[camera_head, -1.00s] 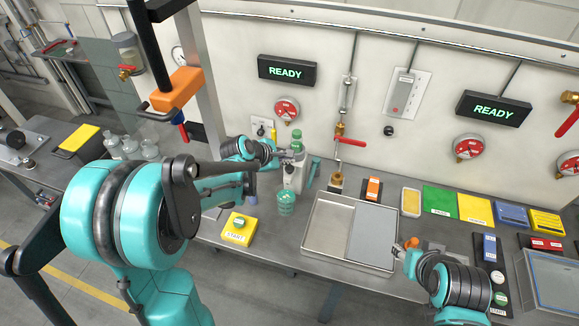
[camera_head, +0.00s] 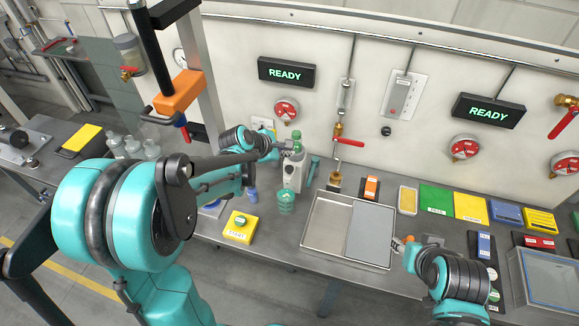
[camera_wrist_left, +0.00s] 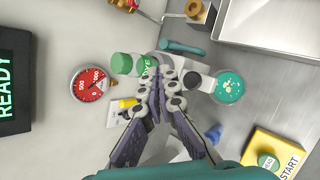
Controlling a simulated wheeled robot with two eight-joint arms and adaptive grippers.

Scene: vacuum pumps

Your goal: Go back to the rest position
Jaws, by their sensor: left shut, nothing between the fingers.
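My left arm comes in from the left in the head view. Its gripper (camera_head: 284,148) is beside the top of a white device with a green cap (camera_head: 292,170), near the back of the bench. In the left wrist view the fingers (camera_wrist_left: 156,82) are together with nothing between them, in front of the green-capped device (camera_wrist_left: 128,63). Contact with it cannot be judged. A teal cup with pale pieces (camera_head: 286,202) stands in front of the device; it also shows in the left wrist view (camera_wrist_left: 229,87). My right arm is at the lower right; its gripper (camera_head: 405,244) shows only in part, near the tray.
A metal tray (camera_head: 325,217) lies right of the cup. A yellow START button box (camera_head: 239,226) sits to the left. A post with an orange clamp (camera_head: 181,92) rises at left.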

